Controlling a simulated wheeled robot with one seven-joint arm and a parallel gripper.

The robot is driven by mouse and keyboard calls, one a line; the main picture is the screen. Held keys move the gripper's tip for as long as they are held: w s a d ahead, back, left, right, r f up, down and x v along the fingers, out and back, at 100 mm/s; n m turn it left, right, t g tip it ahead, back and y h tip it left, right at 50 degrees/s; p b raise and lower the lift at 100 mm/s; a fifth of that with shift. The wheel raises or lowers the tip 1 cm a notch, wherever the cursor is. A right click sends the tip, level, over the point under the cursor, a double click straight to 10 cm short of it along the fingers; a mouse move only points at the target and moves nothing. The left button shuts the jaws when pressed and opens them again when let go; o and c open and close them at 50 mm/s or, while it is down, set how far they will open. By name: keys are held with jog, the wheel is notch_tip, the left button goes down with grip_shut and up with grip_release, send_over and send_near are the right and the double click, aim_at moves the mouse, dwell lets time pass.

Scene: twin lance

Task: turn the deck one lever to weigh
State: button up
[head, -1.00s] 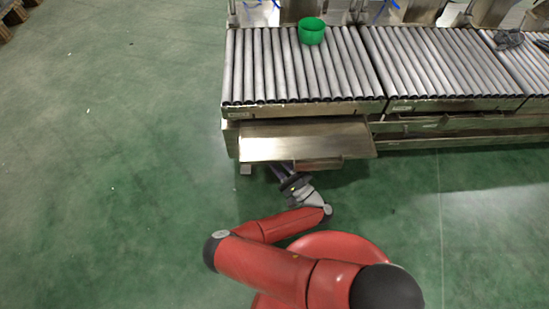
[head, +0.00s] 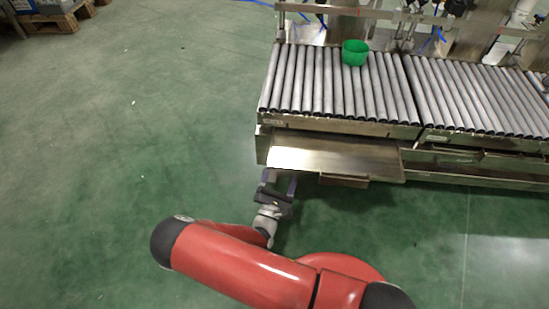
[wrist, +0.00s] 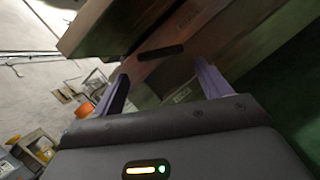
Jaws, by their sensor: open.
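My gripper (head: 279,184) is open and empty, low under the tray's front left corner. In the wrist view its two purple fingers (wrist: 162,72) stand apart, pointing at the deck's underside. A dark elongated bar or slot (wrist: 160,52) lies beyond them on a brownish panel; I cannot tell whether it is the lever. No lever is clearly recognisable in the head view.
A second roller deck (head: 480,95) adjoins on the right. A box-like ledge (head: 343,181) hangs under the tray's front edge. Pallets (head: 55,18) lie at the far left. The green floor on the left is clear.

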jog(key=x, duration=0.7)
jog(key=shift+w+d+r+b, duration=0.1)
jog(key=shift+w+r+b, duration=0.05)
jog(key=shift+w+b, duration=0.15)
jog(key=c, duration=0.7)
